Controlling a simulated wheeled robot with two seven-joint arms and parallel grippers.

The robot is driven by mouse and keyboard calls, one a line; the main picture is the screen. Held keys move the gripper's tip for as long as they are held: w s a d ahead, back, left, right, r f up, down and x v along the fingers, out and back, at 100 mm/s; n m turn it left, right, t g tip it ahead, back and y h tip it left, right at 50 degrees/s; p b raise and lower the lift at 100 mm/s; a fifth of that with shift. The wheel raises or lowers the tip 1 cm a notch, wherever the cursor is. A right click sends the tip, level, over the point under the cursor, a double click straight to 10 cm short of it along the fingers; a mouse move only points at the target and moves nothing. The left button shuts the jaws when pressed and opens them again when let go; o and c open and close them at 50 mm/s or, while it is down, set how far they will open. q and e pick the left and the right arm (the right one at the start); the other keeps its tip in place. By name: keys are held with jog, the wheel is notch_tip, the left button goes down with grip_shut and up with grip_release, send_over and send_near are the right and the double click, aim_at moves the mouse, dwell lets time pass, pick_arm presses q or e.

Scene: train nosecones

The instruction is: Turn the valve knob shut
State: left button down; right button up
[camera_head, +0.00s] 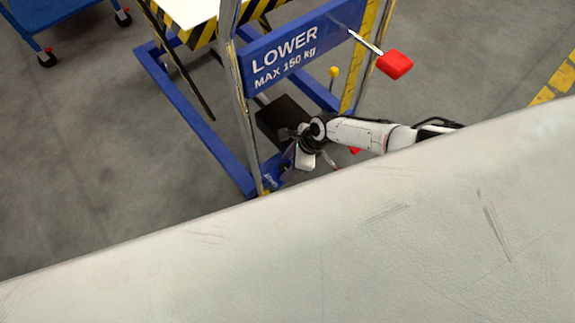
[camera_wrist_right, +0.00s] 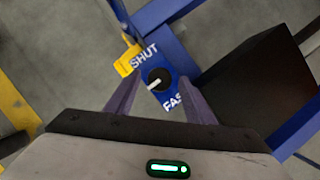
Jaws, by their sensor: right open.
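The valve knob (camera_wrist_right: 158,80) is a dark round knob with a white pointer, on a blue plate (camera_wrist_right: 167,97). The plate reads SHUT at its upper left and "FAS", partly cut off, at its lower right. In the wrist view the pointer aims left and slightly down, at neither word. My right gripper (camera_wrist_right: 159,84) is open, with its two purple fingers on either side of the knob in the picture; I cannot tell whether they touch it. In the head view my right gripper (camera_head: 303,156) is low beside the blue lift frame, and I cannot make out the knob there. My left gripper is out of view.
A blue lift frame (camera_head: 190,122) carries a LOWER MAX 150 kg sign (camera_head: 290,50). A red-ended lever (camera_head: 395,64) sticks out above my right arm. A black box (camera_wrist_right: 258,82) is right of the knob. A large pale scuffed surface (camera_head: 300,250) fills the foreground.

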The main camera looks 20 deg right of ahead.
jog(key=shift+c, duration=0.3)
jog(key=c, duration=1)
